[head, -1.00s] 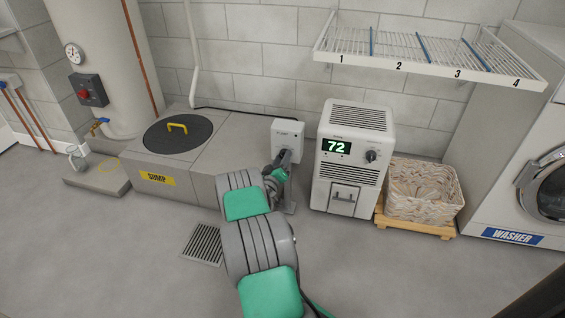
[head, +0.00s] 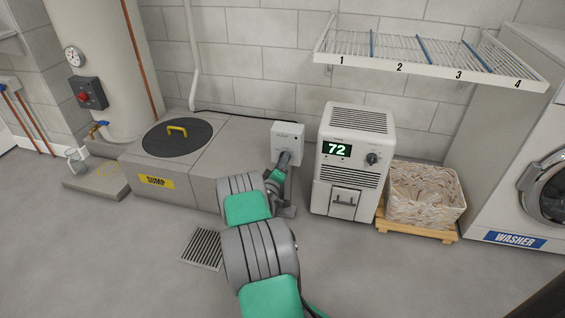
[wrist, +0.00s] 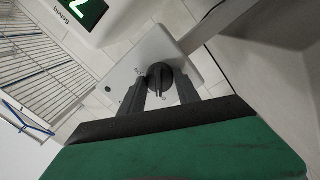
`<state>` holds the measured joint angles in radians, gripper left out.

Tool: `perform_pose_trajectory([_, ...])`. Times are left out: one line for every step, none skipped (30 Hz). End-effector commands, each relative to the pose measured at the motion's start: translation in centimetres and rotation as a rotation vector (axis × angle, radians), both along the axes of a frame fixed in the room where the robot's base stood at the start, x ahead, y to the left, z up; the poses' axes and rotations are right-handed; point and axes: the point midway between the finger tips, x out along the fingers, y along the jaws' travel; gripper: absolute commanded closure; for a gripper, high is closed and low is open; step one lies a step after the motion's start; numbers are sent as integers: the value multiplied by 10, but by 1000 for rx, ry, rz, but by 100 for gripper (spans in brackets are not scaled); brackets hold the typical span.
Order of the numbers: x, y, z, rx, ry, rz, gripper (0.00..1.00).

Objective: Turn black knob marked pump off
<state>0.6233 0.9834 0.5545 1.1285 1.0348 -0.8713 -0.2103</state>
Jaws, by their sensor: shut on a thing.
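The black knob (wrist: 159,78) sits on the front of a pale grey control box (head: 288,136). In the wrist view the knob is round with a raised grip bar, and the two dark fingers of my gripper (wrist: 161,86) stand on either side of it. My gripper (head: 285,160) is shut on the knob. In the head view the gripper and wrist hide the knob, and the small lettering above it is too small to read surely.
A dehumidifier (head: 352,150) showing 72 stands just right of the box. The sump housing (head: 205,182) with its round dark lid is on the left. A wire shelf (head: 430,62), woven basket (head: 425,200) and washer (head: 545,205) are farther right. A floor drain (head: 203,248) lies in front.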

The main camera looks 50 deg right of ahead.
Motion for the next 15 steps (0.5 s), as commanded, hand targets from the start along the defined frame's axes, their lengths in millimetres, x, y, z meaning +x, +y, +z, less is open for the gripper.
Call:
perform_pose_trajectory([-1,0,-2,1,5,-1,100])
perform_pose_trajectory([-1,0,-2,1,5,-1,100])
perform_pose_trajectory([-1,0,-2,1,5,-1,100])
perform_pose_trajectory([-1,0,-2,1,5,-1,100])
perform_pose_trajectory([-1,0,-2,1,5,-1,59])
perform_pose_trajectory([-1,0,-2,1,4,-1,56])
perform_pose_trajectory([-1,0,-2,1,4,-1,53])
perform_pose_trajectory([-1,0,-2,1,4,-1,51])
perform_pose_trajectory([-1,0,-1,1,2,-1,48])
perform_pose_trajectory([-1,0,-1,1,2,-1,45])
perform_pose_trajectory([-1,0,-1,1,2,-1,43])
perform_pose_trajectory([-1,0,-1,1,1,0,40])
perform_pose_trajectory([-1,0,-1,1,1,0,40])
perform_pose_trajectory([0,0,-1,1,1,0,40])
perform_pose_trajectory([0,0,-1,1,1,0,40])
